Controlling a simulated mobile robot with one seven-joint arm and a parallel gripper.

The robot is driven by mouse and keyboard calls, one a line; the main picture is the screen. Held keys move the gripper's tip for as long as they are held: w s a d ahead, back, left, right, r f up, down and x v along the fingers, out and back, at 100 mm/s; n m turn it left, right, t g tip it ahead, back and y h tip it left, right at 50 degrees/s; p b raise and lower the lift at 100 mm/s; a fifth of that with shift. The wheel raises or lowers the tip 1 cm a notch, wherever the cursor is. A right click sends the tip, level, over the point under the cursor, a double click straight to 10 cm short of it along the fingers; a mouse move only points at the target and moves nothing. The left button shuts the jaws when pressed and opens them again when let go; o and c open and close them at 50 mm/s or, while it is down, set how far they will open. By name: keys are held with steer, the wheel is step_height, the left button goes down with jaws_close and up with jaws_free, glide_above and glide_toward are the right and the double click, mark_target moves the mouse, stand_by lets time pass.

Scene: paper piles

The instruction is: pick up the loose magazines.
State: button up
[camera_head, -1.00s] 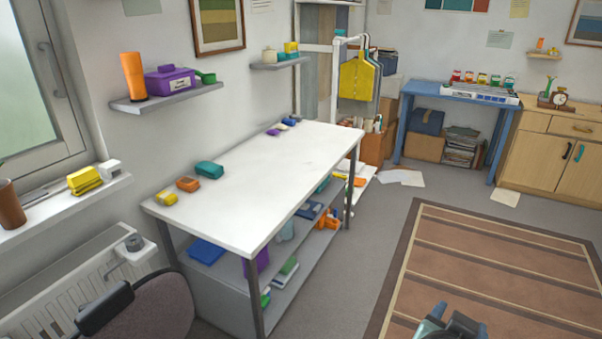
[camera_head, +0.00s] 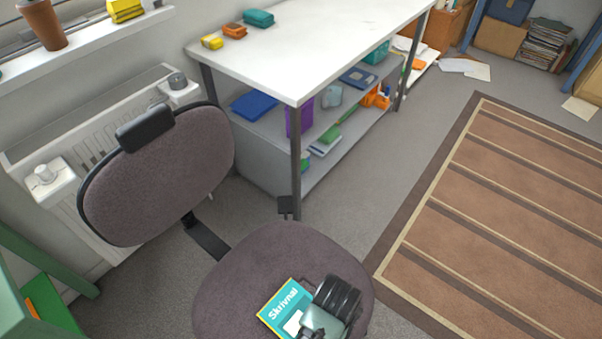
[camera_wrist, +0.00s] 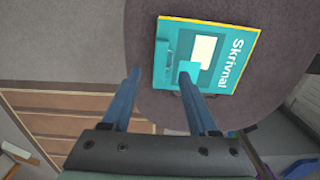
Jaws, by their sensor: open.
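A teal magazine (camera_head: 284,310) with a yellow edge and the title "Skrivnal" lies flat on the seat of the office chair (camera_head: 240,280). It also shows in the wrist view (camera_wrist: 222,80), near the top middle. My gripper (camera_head: 322,318) is over the seat at the magazine's right side in the head view and hides part of it. In the wrist view my gripper (camera_wrist: 160,76) is open and empty; one finger is over the magazine and the other is beside it, over the seat. I cannot tell the height between fingers and magazine.
The chair's backrest (camera_head: 165,175) rises at the left. A white table (camera_head: 310,40) with a loaded lower shelf stands behind. Pale sheets (camera_head: 465,68) lie on the floor by a magazine stack (camera_head: 545,50). The striped rug (camera_head: 500,220) is clear.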

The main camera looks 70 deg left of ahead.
step_height(320, 180, down, 6)
steer(key=shift+r+b, duration=0.1)
steer(key=shift+b, duration=1.15)
jaws_close()
